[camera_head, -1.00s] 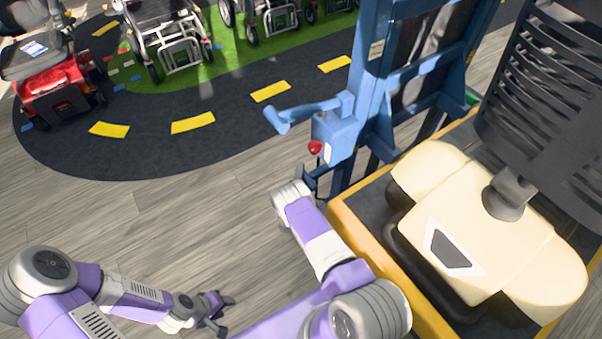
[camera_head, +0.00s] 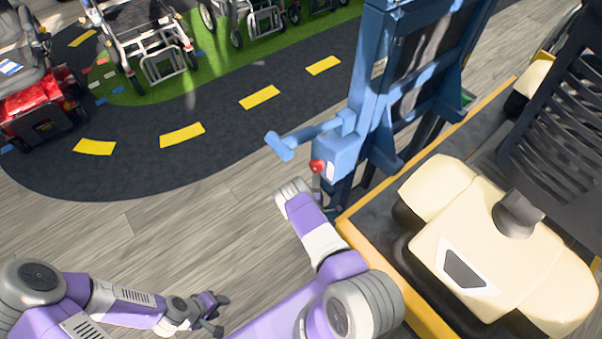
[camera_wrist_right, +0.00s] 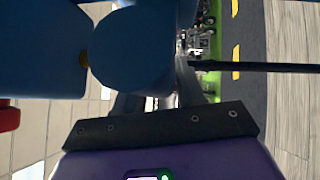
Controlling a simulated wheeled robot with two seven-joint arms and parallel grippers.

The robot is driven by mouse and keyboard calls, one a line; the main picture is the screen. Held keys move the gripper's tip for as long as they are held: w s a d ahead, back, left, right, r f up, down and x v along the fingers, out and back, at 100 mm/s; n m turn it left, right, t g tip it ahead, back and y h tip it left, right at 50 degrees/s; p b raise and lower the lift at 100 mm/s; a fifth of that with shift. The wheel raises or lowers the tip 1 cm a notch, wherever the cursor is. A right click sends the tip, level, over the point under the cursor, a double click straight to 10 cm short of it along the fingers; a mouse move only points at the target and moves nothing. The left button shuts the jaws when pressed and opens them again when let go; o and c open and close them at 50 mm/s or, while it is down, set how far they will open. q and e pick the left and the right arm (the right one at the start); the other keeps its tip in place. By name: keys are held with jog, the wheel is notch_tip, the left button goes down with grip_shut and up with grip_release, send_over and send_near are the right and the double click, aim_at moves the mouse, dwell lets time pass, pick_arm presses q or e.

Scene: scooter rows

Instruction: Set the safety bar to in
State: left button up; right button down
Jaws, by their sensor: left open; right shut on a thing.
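A blue bar (camera_head: 310,135) with a thick round end sticks out to the left from the blue mast (camera_head: 370,90); I take it for the safety bar. Below it, a red knob (camera_head: 317,166) sits by a blue box. My right gripper (camera_head: 318,203) is just under the knob, close against the machine. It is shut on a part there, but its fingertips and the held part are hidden. In the right wrist view, a blue round part (camera_wrist_right: 130,45) fills the space before the gripper. My left gripper (camera_head: 218,314) is open and empty over the floor.
The yellow-edged platform (camera_head: 395,297) with a cream body and black seat stands at the right, close to my right arm. A red scooter (camera_head: 40,110) and wheeled frames stand at the back left. The grey wooden floor at left is clear.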

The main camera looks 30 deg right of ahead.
jog(key=shift+w+d, duration=0.1)
jog(key=shift+d, duration=0.05)
pick_arm(q)
jog(key=shift+w+a, duration=0.1)
jog(key=shift+w, duration=0.1)
pick_arm(e)
jog(key=c, duration=1.1)
grip_release()
jog(key=o, duration=0.3)
jog(key=shift+d, duration=0.15)
pick_arm(q)
jog(key=shift+r, duration=0.1)
pick_arm(e)
jog(key=shift+s+a, duration=0.2)
pick_arm(q)
jog(key=shift+r+p, duration=0.85)
jog(key=shift+p, duration=0.05)
pick_arm(e)
jog(key=v, duration=0.7)
jog(key=shift+s, duration=0.15)
